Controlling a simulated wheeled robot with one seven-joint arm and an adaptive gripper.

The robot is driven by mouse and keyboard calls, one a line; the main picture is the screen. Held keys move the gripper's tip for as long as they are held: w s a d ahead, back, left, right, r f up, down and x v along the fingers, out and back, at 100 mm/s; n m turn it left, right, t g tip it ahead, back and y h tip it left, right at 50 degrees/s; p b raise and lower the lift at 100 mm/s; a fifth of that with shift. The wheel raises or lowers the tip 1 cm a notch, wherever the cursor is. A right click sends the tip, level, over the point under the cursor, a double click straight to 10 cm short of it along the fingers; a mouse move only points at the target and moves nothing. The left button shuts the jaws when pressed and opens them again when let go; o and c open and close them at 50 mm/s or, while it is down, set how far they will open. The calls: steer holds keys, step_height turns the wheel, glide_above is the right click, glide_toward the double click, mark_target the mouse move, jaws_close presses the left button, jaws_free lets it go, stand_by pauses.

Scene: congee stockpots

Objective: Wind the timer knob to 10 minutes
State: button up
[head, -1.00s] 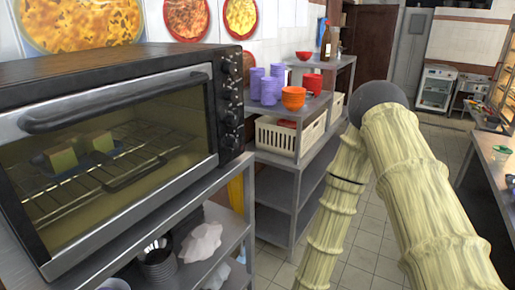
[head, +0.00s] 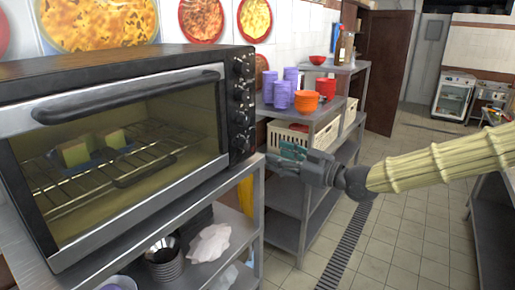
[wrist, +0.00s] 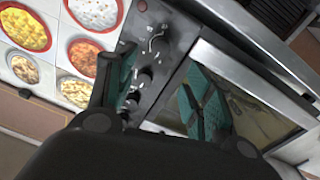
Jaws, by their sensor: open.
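A black toaster oven (head: 120,140) with a steel-framed glass door stands on the left. Its control panel carries a column of black knobs (head: 240,95) at the oven's right edge. Which knob is the timer, and where it points, is too small to read. The knobs also show in the wrist view (wrist: 145,76), with white markings around them. My gripper (head: 282,156), with teal finger pads, is just right of the panel's lower end in the head view. In the wrist view its fingers (wrist: 160,75) are spread apart with nothing held, and the panel lies beyond them.
The oven stands on a metal shelf (head: 190,215) with a bowl stack and white cloth below. Behind my gripper, another shelf (head: 290,195) holds purple cups (head: 280,96), orange bowls (head: 306,100) and a cream basket (head: 290,137). Tiled floor (head: 400,235) is open to the right.

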mark_target(247, 145)
steer(key=p+x, duration=0.3)
steer(key=x, duration=0.7)
steer(key=shift+w+a+f, duration=0.1)
steer(key=shift+w+a, duration=0.05)
steer(key=shift+a, duration=0.05)
steer(key=c, duration=1)
